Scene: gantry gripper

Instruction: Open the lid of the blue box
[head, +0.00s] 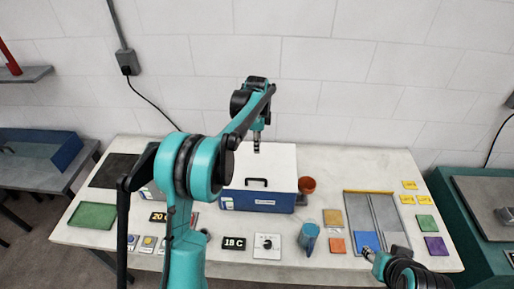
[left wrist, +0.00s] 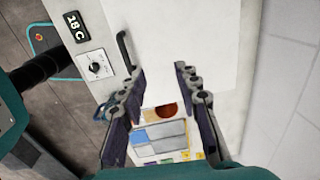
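The blue box (head: 258,201) stands on the table behind the dial panel, with its white lid (head: 275,165) lying flat on top. A black handle (head: 257,182) is near the lid's front edge; it also shows in the left wrist view (left wrist: 123,48), left of the fingers. My left gripper (head: 257,148) points down over the far part of the lid, behind the handle. In the left wrist view its fingers (left wrist: 157,72) are spread apart with nothing between them. My right gripper (head: 371,254) is low over the table's right front, by a blue square; its fingers are too small to read.
A brown pot (head: 307,185) stands close to the box's right side, and a blue mug (head: 309,238) is in front. A dial panel (head: 267,246) and an "18 C" display (head: 234,243) lie before the box. A grey tray (head: 385,215) is at right.

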